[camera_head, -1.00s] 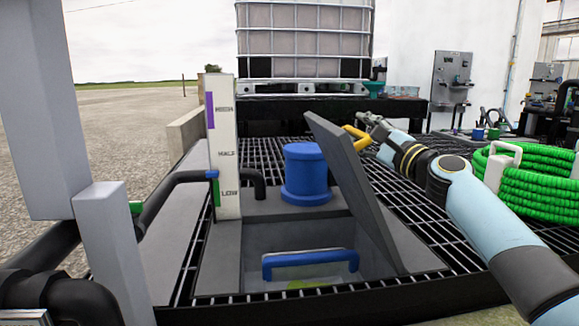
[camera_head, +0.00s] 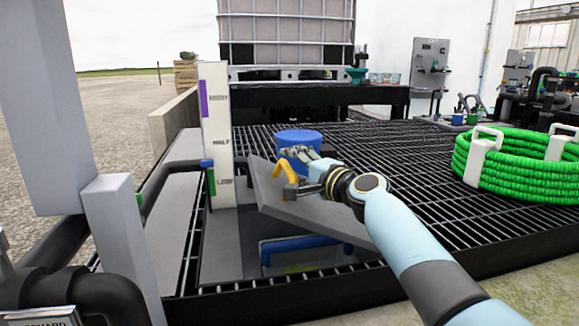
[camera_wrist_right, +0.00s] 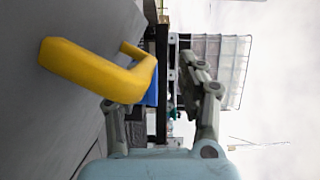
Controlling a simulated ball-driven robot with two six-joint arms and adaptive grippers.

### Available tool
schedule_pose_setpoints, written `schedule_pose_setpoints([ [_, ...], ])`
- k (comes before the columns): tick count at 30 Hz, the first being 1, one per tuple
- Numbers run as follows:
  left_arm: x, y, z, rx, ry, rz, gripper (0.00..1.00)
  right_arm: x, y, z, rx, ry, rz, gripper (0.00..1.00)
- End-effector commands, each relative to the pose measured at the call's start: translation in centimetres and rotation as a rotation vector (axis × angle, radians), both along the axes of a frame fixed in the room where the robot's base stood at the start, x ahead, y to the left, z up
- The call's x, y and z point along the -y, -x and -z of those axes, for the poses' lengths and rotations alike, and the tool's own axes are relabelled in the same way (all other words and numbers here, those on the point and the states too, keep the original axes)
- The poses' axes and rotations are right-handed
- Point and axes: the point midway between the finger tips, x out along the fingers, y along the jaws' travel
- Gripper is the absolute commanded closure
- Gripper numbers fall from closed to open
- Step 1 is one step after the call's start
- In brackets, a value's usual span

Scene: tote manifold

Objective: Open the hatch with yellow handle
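The dark grey hatch lid (camera_head: 300,214) stands partly open at a low tilt, its left edge raised over the opening. Its yellow handle (camera_head: 284,172) is on the upper face near the raised edge, and looms large at left in the right wrist view (camera_wrist_right: 105,72). My right gripper (camera_head: 302,170) is at the handle with its fingers spread. In the wrist view one finger stands clear to the right and the handle hides most of the other. Whether the fingers touch the handle is unclear. My left gripper is not in view.
A blue cylindrical cap (camera_head: 298,138) stands just behind the lid. A blue bar (camera_head: 290,247) shows under it. A white level post (camera_head: 215,130) is to the left. A coiled green hose (camera_head: 515,160) lies at right on the black grating (camera_head: 420,185).

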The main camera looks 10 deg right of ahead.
Motion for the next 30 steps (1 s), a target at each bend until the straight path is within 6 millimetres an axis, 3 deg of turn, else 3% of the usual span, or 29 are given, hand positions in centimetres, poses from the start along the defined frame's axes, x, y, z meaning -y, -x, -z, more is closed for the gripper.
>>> schedule_pose_setpoints([
  [11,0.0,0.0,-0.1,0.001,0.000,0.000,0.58,0.0,0.1,-0.1,0.003,0.004,0.001,0.63],
  [30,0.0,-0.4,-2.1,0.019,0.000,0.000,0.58,1.8,4.5,-0.3,0.001,0.006,0.000,0.63],
])
